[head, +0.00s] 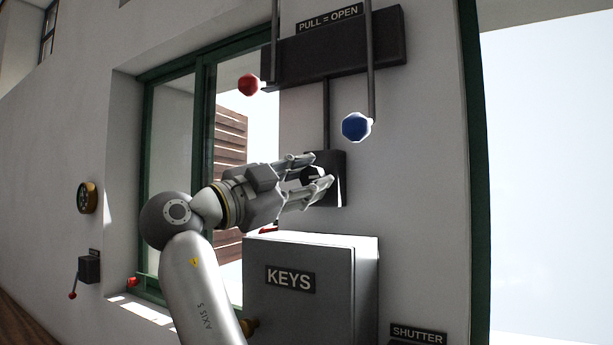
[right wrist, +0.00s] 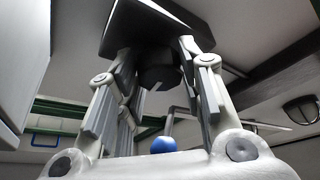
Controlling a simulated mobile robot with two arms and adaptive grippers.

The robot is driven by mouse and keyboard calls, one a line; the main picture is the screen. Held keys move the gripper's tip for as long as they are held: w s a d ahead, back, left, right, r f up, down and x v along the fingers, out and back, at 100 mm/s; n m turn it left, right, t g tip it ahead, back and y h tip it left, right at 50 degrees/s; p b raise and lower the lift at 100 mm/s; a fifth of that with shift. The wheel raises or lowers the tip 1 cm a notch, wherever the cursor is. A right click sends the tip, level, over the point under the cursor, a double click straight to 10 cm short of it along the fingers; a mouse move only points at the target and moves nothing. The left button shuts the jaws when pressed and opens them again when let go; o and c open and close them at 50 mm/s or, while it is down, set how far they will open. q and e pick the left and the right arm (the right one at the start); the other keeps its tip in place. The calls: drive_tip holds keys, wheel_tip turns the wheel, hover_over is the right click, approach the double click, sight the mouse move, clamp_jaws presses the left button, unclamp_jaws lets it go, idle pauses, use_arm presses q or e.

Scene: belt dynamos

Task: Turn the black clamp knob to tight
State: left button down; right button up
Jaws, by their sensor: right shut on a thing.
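The black clamp knob (head: 312,174) sits on a dark plate (head: 338,166) on the white wall, below the "PULL = OPEN" box. My right gripper (head: 318,172) reaches it from the left and is shut on it, one finger on each side. In the right wrist view the knob (right wrist: 160,72) shows between the two fingers (right wrist: 160,62), with the dark plate behind it. The fingers partly cover the knob in the head view, and I cannot read its turn position. My left gripper is not in view.
A grey KEYS cabinet (head: 300,305) stands out from the wall just below my right gripper. A blue ball handle (head: 356,127) and a red one (head: 249,85) hang on rods from the dark box (head: 385,45) above. A green-framed window (head: 175,120) is at left.

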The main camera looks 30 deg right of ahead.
drive_tip(key=m+g+p, duration=0.1)
drive_tip(key=m, duration=0.1)
drive_tip(key=m+g+y+p, duration=0.1)
drive_tip(key=m, duration=0.2)
drive_tip(key=shift+r, duration=0.2)
drive_tip(key=shift+f+m+y+p, duration=0.1)
drive_tip(key=shift+m+y+p, duration=0.4)
drive_tip(key=shift+m+p, duration=0.55)
drive_tip(key=shift+m, duration=0.35)
drive_tip(key=o, duration=1)
drive_tip(key=a, duration=0.4)
drive_tip(key=s+a, duration=0.1)
drive_tip(key=a, duration=0.7)
drive_tip(key=shift+s+f, duration=0.3)
drive_tip(key=shift+s, duration=0.05)
